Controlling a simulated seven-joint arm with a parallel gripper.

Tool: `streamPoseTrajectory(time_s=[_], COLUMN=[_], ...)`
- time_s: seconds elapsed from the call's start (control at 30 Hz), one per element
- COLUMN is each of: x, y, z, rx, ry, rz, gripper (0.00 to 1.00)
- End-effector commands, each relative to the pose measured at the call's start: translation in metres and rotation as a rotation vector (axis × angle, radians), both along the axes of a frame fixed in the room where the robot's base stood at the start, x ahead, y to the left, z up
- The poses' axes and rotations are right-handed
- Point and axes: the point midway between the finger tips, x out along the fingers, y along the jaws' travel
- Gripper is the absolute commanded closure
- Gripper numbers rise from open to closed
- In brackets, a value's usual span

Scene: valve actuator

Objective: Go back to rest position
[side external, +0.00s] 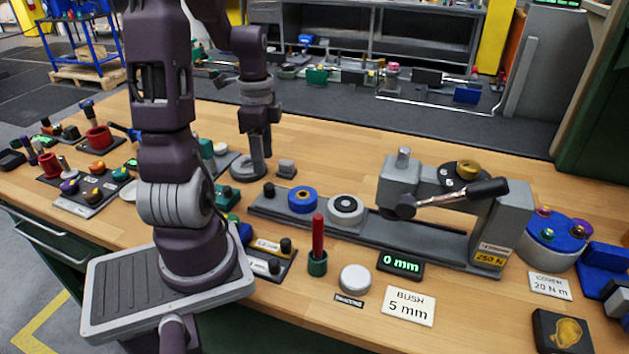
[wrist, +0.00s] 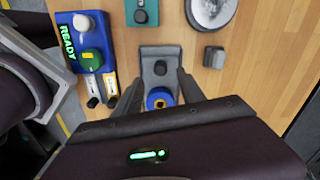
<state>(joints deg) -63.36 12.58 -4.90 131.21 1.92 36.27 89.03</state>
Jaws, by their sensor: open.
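My gripper (side external: 258,148) hangs from the dark purple arm toward the back of the wooden bench, left of centre in the side view. Its fingers point down near the grey round dish (side external: 250,169), and the exact height is hard to judge. In the wrist view my gripper (wrist: 160,82) has its two dark fingers spread apart with nothing held between them. The left end of the grey press rail (wrist: 147,57), with its black knob, shows beyond and between the fingers. A blue ring piece (wrist: 160,98) on the rail is partly hidden by my gripper body.
The grey press (side external: 500,225) with its black lever stands on the right. A small grey block (side external: 286,167) sits near the dish. A blue READY box (wrist: 85,42) and teal box (wrist: 141,12) lie left in the wrist view. Bare wood lies behind the rail.

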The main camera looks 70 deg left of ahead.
Motion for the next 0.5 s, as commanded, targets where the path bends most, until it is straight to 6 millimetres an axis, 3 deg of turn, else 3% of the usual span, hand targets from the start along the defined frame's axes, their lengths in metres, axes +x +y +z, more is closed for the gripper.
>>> streamPoseTrajectory(time_s=[0.07, 0.17, 0.23, 0.33, 0.4, 0.5], x=[0.003, 0.02, 0.033, 0.036, 0.024, -0.002], y=[-0.003, -0.03, -0.069, -0.136, -0.179, -0.222], z=[0.003, 0.026, 0.054, 0.091, 0.11, 0.126], rx=[0.007, 0.057, 0.102, 0.117, 0.078, -0.019], ry=[-0.003, -0.036, -0.097, -0.23, -0.326, -0.426], rz=[0.003, 0.048, 0.116, 0.242, 0.332, 0.441], gripper=[0.53, 0.53, 0.53, 0.53, 0.53, 0.53])
